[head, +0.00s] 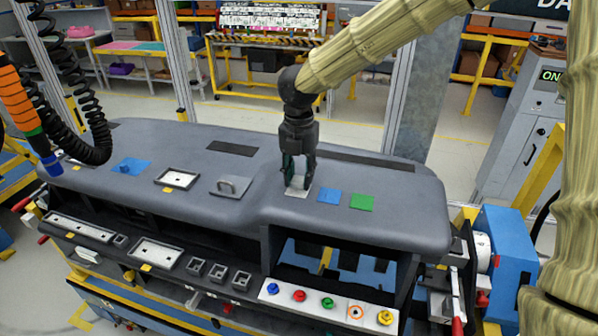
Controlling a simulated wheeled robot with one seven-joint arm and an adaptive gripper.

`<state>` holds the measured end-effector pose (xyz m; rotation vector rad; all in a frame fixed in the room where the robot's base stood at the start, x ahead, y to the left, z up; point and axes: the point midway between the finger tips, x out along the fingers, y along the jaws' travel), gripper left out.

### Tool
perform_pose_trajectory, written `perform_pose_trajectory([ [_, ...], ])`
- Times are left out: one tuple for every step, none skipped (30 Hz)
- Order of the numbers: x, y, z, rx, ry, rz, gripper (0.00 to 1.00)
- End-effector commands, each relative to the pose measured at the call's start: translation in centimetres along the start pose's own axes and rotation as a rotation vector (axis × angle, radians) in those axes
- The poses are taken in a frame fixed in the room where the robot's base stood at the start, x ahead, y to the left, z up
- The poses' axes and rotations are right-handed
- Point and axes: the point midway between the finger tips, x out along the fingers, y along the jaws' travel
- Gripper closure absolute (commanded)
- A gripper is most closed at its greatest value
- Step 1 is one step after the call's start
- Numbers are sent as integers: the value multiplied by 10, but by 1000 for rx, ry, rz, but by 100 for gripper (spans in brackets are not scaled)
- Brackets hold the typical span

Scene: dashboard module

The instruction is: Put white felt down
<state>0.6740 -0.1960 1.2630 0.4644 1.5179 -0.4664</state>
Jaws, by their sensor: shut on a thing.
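My gripper (299,177) points down over the right half of the grey dashboard module's top. It is shut on the white felt (297,189), a small pale square at or just above the dashboard surface (400,190); I cannot tell whether it touches. The gripper's fingers hide the felt's upper part. A blue felt square (329,196) and a green felt square (362,202) lie flat just right of the white one.
Left of my gripper are a grey plate with a handle (230,186), a white-framed recess (177,179) and another blue piece (131,166). Coloured buttons (328,302) line the front panel. A coiled black cable (95,130) hangs at the left.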

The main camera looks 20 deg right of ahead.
Motion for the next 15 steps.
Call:
perform_pose_trajectory([
  [2,0,0,-1,0,-2,78],
  [4,0,0,-2,0,-1,78],
  [6,0,0,-2,-1,-1,78],
  [8,0,0,-2,-1,-1,78],
  [9,0,0,-2,-1,0,78],
  [10,0,0,-1,-1,0,78],
  [11,0,0,-1,-1,0,78],
  [11,0,0,-1,-1,1,78],
  [11,0,0,-1,-1,1,78],
  [11,0,0,-1,-1,1,78],
  [11,0,0,-1,-1,1,78],
  [11,0,0,-1,-1,1,78],
  [11,0,0,-1,-1,1,78],
  [12,0,0,-1,-1,0,78],
  [13,0,0,-1,0,1,78],
])
